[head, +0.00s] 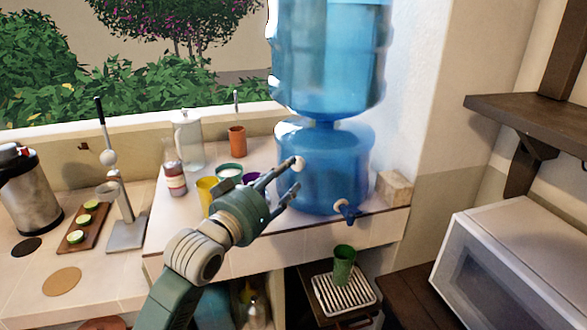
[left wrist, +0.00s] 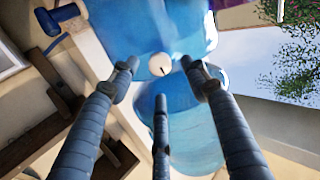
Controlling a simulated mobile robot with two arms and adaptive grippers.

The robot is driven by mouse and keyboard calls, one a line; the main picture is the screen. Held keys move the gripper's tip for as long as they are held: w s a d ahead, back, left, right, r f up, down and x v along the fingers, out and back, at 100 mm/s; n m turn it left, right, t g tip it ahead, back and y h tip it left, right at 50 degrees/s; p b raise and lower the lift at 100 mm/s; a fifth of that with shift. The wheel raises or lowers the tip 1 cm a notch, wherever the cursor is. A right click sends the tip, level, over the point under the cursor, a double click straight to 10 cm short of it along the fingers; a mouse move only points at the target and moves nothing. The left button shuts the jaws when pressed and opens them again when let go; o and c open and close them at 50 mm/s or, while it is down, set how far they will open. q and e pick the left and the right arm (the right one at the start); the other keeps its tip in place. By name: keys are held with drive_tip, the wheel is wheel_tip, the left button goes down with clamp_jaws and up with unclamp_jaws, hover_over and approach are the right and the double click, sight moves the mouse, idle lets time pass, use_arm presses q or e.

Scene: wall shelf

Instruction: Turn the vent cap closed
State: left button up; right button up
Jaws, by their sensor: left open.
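The vent cap (left wrist: 159,65) is a small, round, whitish knob with a dark mark, on the blue lower tank (left wrist: 125,25) of the water dispenser. In the head view the cap (head: 299,163) shows just by the upper fingertip, on the front of the lower tank (head: 335,160). My left gripper (head: 291,177) is open in front of the tank. In the left wrist view its three fingers (left wrist: 160,77) are spread, with the cap seen between and just beyond the tips. I cannot tell whether any finger touches it. My right gripper is not in view.
A blue tap (head: 348,211) sticks out low on the tank. A yellow cup (head: 207,192), a bottle (head: 174,178) and a glass jug (head: 189,140) stand left of the gripper. A green cup (head: 343,264) sits on a rack below. A microwave (head: 515,270) is at right.

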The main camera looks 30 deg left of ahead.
sight(296, 166)
use_arm(q)
drive_tip(key=w, duration=0.4)
drive_tip(key=shift+a+r+p, duration=0.1)
drive_tip(key=shift+r+p, duration=0.05)
drive_tip(key=shift+p, duration=0.25)
drive_tip(key=shift+w, duration=0.5)
drive_tip(key=c, duration=1.2)
